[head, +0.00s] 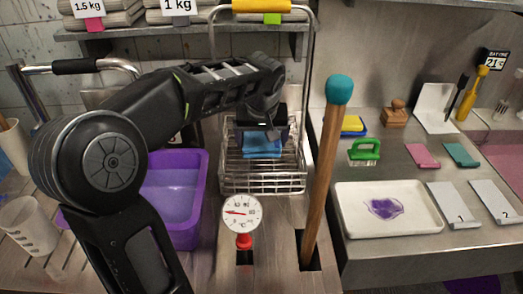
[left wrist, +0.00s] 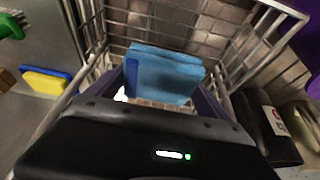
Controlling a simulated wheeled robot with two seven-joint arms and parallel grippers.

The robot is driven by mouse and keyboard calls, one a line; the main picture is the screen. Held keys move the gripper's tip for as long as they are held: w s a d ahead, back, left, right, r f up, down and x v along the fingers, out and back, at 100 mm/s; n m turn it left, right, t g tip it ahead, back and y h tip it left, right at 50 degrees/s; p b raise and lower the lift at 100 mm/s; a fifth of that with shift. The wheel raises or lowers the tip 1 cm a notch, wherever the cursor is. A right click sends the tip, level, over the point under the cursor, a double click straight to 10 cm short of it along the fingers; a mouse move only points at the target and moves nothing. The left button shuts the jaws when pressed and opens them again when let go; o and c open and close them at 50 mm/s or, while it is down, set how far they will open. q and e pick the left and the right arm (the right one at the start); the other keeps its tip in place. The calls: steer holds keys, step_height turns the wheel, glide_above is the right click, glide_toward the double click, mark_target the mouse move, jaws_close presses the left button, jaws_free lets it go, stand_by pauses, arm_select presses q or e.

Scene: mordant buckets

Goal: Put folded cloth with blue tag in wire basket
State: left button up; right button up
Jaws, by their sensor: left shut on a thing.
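The folded blue cloth (head: 262,146) is at the wire basket (head: 262,182), inside its wire outline in the head view. My left gripper (head: 262,132) is over the basket and shut on the cloth. In the left wrist view the cloth (left wrist: 163,75) sits between the fingers, with a darker blue patch on its left edge. The basket's wires (left wrist: 225,60) surround it there. I cannot tell whether the cloth touches the basket floor. My right gripper is in neither view.
A purple tub (head: 188,225) stands left of the basket. A wooden stick with a teal top (head: 339,90) rises on the right, and a dial gauge (head: 242,213) stands in front. A white tray (head: 388,222) and a green-handled brush (head: 364,151) are on the right counter.

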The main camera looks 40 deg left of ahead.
mark_target(262, 152)
arm_select(q)
steer(key=shift+f, duration=1.85)
steer(key=shift+f+b, duration=0.25)
steer(key=shift+b, duration=0.05)
steer(key=o, duration=1.4)
steer(key=shift+r, duration=0.1)
steer(key=shift+c, duration=0.2)
steer(key=shift+r, duration=0.1)
steer(key=shift+r+p, duration=0.15)
steer(key=shift+p, duration=0.15)
steer(key=v, duration=1.2)
